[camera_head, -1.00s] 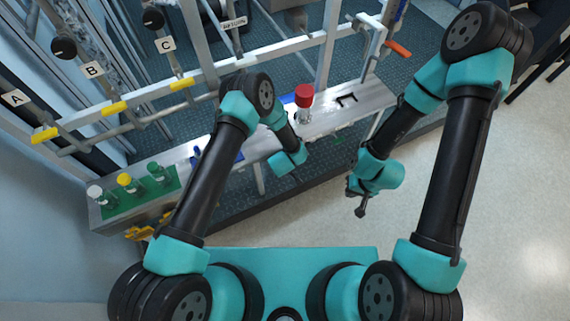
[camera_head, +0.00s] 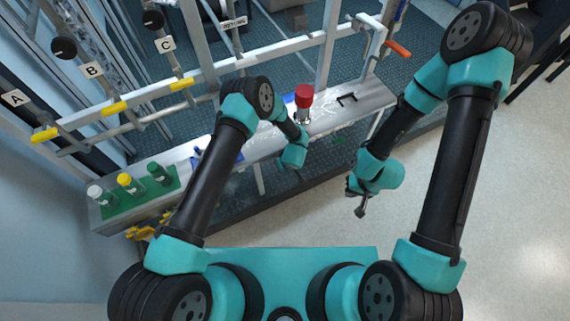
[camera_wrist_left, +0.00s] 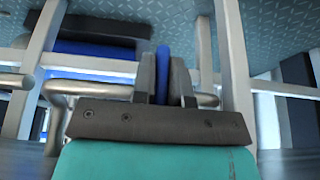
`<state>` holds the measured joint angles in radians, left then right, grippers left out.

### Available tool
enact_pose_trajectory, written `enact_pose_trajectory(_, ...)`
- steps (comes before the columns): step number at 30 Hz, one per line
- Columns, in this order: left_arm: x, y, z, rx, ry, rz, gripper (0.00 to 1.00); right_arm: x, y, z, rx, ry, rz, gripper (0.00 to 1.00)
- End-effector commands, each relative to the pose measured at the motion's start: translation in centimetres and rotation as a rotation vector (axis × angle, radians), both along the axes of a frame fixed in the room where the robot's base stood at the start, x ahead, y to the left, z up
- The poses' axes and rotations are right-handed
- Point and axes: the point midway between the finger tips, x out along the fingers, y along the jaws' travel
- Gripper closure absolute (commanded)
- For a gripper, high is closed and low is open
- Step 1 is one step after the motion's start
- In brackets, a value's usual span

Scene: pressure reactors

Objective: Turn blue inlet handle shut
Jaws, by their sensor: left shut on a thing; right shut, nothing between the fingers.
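The blue inlet handle (camera_wrist_left: 162,72) shows in the left wrist view as a narrow blue bar. It stands upright in that picture between the two dark fingers of my left gripper (camera_wrist_left: 164,78), which is shut on it. A silver pipe runs crosswise behind the fingers. In the head view my left forearm and wrist hide the left fingers and the held handle. My right gripper (camera_head: 359,203) is shut and empty, hanging over the pale floor to the right of the bench.
A red-capped vessel (camera_head: 304,102) stands on the silver bench. White, yellow and green-capped bottles stand on a green mat (camera_head: 117,214) at the bench's left end. Yellow handles (camera_head: 114,108) and an orange handle (camera_head: 398,48) sit on the pipe frame.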

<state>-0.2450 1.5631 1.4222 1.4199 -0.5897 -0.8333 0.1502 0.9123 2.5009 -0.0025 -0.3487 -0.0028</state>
Motion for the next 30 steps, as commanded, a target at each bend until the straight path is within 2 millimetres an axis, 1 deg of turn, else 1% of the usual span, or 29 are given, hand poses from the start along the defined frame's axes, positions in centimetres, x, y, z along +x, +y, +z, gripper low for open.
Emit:
enact_pose_trajectory(1, 0.29, 0.03, 0.11, 0.003, -0.004, 0.001, 1.00, 0.00, 0.00, 0.00, 0.000, 0.000, 0.000, 1.00)
enact_pose_trajectory(12, 0.34, 0.04, 0.13, 0.005, -0.004, 0.000, 1.00, 0.00, 0.00, 0.00, 0.000, 0.000, 0.000, 1.00)
enact_pose_trajectory(13, 0.34, 0.04, 0.13, 0.005, -0.005, 0.000, 0.84, 0.00, 0.00, 0.00, 0.000, 0.000, 0.000, 1.00)
enact_pose_trajectory(20, 0.20, 0.03, 0.08, 0.005, -0.002, 0.000, 0.62, 0.00, 0.00, 0.00, 0.000, 0.000, 0.000, 1.00)
enact_pose_trajectory(21, 0.18, 0.03, 0.07, 0.005, -0.002, 0.000, 0.61, 0.00, 0.00, 0.00, 0.000, 0.000, 0.000, 1.00)
enact_pose_trajectory(30, 0.10, 0.01, 0.04, 0.004, 0.000, -0.001, 0.61, 0.00, 0.00, 0.00, 0.000, 0.000, 0.000, 1.00)
